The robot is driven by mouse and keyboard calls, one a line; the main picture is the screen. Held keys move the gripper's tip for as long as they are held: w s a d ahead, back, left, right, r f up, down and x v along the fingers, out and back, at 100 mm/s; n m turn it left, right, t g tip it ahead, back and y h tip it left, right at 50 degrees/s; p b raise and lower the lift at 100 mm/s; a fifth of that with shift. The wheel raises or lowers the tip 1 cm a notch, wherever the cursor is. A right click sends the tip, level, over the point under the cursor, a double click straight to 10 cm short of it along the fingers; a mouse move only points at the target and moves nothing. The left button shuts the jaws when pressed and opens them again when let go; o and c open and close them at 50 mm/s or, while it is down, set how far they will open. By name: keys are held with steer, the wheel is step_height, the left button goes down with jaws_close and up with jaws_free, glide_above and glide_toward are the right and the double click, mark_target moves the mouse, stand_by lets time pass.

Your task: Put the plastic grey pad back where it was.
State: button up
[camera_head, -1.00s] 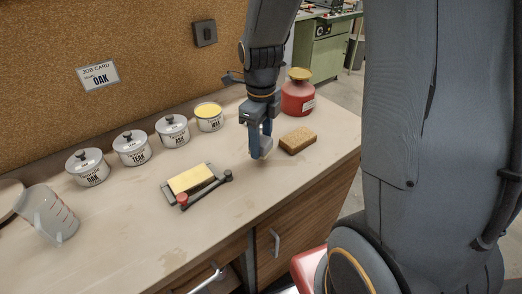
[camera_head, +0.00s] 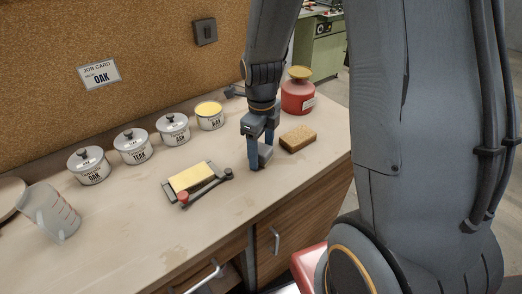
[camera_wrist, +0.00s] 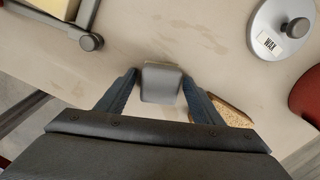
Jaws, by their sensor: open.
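The grey pad (camera_wrist: 161,83) is a small block with rounded edges, seen between my fingertips in the wrist view. In the head view the pad (camera_head: 265,153) shows as a light grey patch between the fingers, partly hidden by them. My gripper (camera_head: 261,157) points down at the bench top, left of the brown sponge-like block. In the wrist view my gripper (camera_wrist: 158,80) is open, with one finger on each side of the pad. The pad appears to be at the bench surface; I cannot tell whether a finger touches it.
The brown block (camera_head: 298,138) lies close on the right. A red container (camera_head: 298,97) stands behind it. A clamp tray with a yellow pad (camera_head: 192,177) lies to the left. The front bench top is clear.

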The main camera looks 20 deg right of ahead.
mark_target(261, 148)
step_height(261, 148, up, 12)
steer(key=f+b, duration=0.1)
steer(key=b, duration=0.1)
steer(key=s+f+n, duration=0.1)
steer(key=s+n, duration=0.1)
steer(key=n, duration=0.5)
steer(key=s+f+n, duration=0.2)
steer(key=n, duration=0.5)
steer(key=s+f+n, duration=0.1)
steer(key=s+n, duration=0.2)
steer(key=n, duration=0.4)
steer(key=shift+f+n+t, duration=0.4)
steer(key=n, duration=0.2)
steer(key=s+f+n, duration=0.1)
steer(key=n, duration=0.1)
steer(key=s+n, duration=0.1)
steer(key=n, duration=0.1)
steer(key=shift+s+a+f, duration=0.15)
steer(key=shift+f, duration=0.05)
